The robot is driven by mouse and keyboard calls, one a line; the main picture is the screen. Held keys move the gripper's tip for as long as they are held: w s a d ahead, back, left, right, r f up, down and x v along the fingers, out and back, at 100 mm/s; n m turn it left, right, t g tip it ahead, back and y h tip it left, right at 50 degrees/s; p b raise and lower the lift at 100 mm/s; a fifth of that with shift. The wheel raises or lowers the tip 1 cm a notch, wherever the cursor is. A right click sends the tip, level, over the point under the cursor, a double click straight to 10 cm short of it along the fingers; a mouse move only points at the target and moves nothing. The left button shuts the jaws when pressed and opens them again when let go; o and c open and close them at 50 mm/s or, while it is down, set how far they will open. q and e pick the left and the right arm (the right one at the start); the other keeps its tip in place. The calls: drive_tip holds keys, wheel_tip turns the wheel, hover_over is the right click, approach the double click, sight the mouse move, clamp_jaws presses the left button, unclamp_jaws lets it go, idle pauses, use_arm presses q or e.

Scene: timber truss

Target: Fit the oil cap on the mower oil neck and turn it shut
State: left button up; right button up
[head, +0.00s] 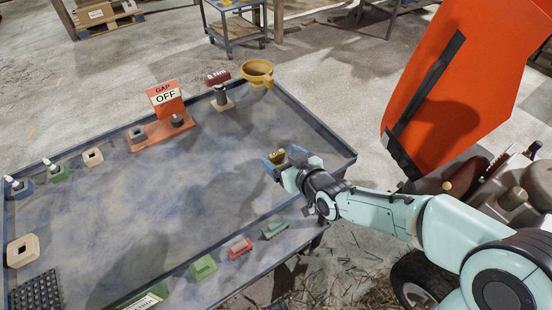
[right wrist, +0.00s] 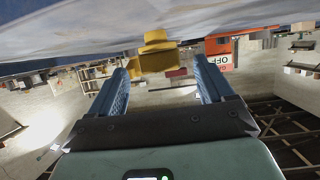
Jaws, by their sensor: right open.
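A small yellow cap (head: 277,155) stands on the blue-grey bench top (head: 225,190), toward its right side. My right gripper (head: 282,160) is open and low over the bench, with its fingertips close by the cap. In the right wrist view, which is upside down, the cap (right wrist: 156,58) shows between and just ahead of the two blue fingers. I cannot tell whether a finger touches it. An orange block (head: 152,136) with a "CAP OFF" sign (head: 166,97) carries a dark round neck (head: 177,120) and a grey socket (head: 137,133). My left gripper is not in view.
A yellow funnel (head: 258,74) and a dark red item on a post (head: 219,90) stand at the bench's far edge. Small fixtures line the left edge. Green and red blocks (head: 240,248) lie along the near edge. An orange machine (head: 455,80) stands right; mid-bench is clear.

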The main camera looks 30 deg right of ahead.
drive_tip(key=shift+x, duration=0.9)
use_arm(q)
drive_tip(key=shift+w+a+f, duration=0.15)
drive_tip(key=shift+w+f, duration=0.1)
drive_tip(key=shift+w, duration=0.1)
use_arm(e)
drive_tip(key=shift+r, duration=0.1)
drive_tip(key=c, duration=1.2)
drive_tip(key=shift+r, duration=0.1)
